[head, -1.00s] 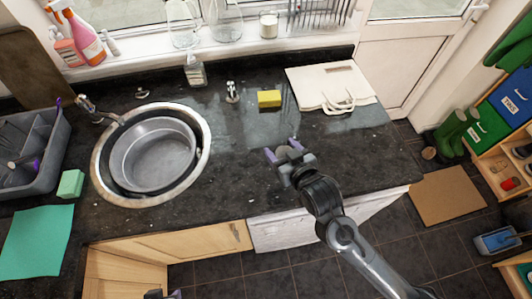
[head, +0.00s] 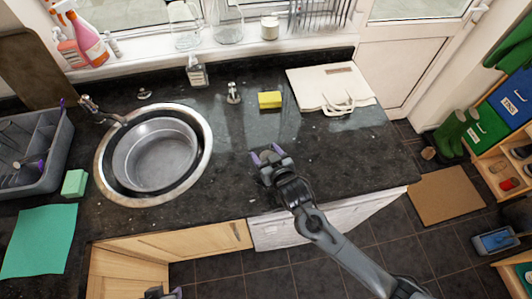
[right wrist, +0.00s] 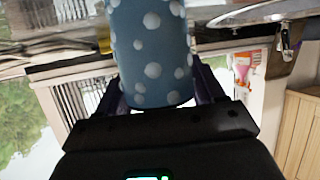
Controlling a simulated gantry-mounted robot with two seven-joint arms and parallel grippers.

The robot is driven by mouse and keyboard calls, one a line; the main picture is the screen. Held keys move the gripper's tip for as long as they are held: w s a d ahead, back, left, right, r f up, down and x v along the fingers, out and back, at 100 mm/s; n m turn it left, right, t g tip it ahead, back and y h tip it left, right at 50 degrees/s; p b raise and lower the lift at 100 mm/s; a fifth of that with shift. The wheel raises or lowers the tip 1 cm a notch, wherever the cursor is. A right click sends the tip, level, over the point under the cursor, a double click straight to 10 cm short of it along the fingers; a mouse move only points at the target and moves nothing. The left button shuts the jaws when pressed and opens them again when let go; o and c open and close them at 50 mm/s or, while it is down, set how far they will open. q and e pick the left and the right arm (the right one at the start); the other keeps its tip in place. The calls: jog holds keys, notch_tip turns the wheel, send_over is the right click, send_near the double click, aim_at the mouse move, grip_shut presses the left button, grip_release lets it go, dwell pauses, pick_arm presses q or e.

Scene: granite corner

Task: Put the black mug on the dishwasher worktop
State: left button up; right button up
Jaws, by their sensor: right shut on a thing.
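My right gripper (head: 266,154) is over the dark granite worktop (head: 350,155), right of the sink. In the right wrist view it is shut on a blue cylinder with pale dots (right wrist: 150,50), seen only in part; no handle shows. I cannot make this thing out clearly in the head view. I see no mug that is plainly black. A white front (head: 325,220), probably the dishwasher, is under the worktop below my right arm. My left gripper (head: 163,293) shows only in part at the bottom edge; its jaws cannot be judged.
A round sink (head: 204,165) holds a metal basin (head: 155,160). A grey dish rack (head: 60,150), green sponge (head: 75,183) and teal mat (head: 38,240) are at left. The worktop's right part is clear.

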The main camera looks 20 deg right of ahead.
jog(key=shift+f, duration=0.2)
jog(key=o, duration=1.3)
jog(key=shift+c, duration=0.2)
jog(key=shift+r, duration=0.1)
jog(key=shift+s+r, duration=0.25)
jog(key=shift+s, duration=0.2)
jog(key=a+b+v, duration=0.1)
jog(key=v, duration=1)
jog(key=s+d+f+g, duration=0.3)
jog(key=s+f+g, duration=0.1)
jog(key=s, duration=0.4)
jog(key=s+d+f+n+g, duration=0.1)
jog(key=s+d+f+g, duration=0.2)
jog(key=s+g, duration=0.3)
jog(key=s+f, duration=0.1)
jog(key=s, duration=0.2)
jog(key=shift+d+f+h, duration=0.2)
jog(key=shift+f+h, duration=0.1)
jog(key=shift+f, duration=0.05)
